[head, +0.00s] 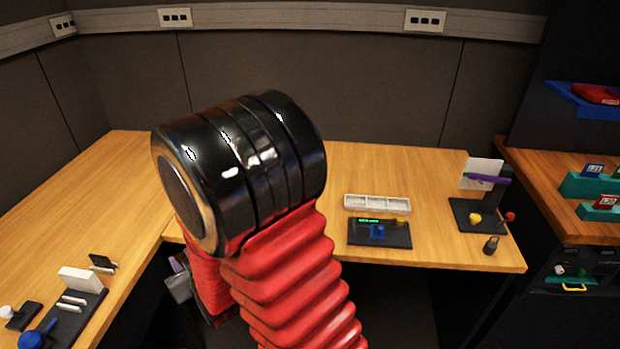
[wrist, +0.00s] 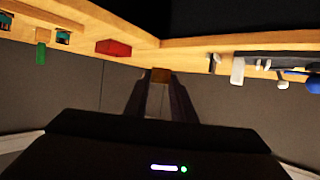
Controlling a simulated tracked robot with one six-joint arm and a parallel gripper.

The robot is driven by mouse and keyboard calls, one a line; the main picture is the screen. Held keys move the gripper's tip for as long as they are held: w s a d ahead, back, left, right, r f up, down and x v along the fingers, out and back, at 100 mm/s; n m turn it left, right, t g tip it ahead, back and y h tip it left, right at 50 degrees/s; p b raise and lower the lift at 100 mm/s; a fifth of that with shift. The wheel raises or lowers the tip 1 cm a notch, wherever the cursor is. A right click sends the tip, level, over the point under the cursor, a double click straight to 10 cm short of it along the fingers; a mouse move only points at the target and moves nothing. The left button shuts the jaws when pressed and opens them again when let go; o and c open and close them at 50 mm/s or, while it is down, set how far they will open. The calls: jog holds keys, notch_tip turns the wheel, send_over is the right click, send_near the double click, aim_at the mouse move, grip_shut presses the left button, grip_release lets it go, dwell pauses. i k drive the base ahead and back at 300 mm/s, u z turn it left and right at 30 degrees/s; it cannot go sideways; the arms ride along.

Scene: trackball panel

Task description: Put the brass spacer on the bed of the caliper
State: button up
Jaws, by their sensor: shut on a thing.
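In the wrist view my gripper (wrist: 160,84) is shut on a small brownish-gold block, which I take for the brass spacer (wrist: 160,75), between its fingertips. In the head view the spacer is not seen, and a grey part of my arm's end shows low behind the red bellows. I cannot tell surely which device is the caliper. A black panel (head: 365,241) with a green display and a blue part lies on the middle bench. A black-based stand (head: 465,215) with a white card and a purple bar is at the right.
A pale sectioned tray (head: 377,203) lies behind the black panel. A small dark cylinder (head: 491,244) stands near the right front edge. On the left bench are a white block (head: 80,279) and a blue knob (head: 38,335). Bare wood lies between the benches' devices.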

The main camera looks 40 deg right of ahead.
aim_at(362, 234)
jog(key=z, duration=0.15)
jog(key=i, duration=1.1)
jog(key=z, duration=0.55)
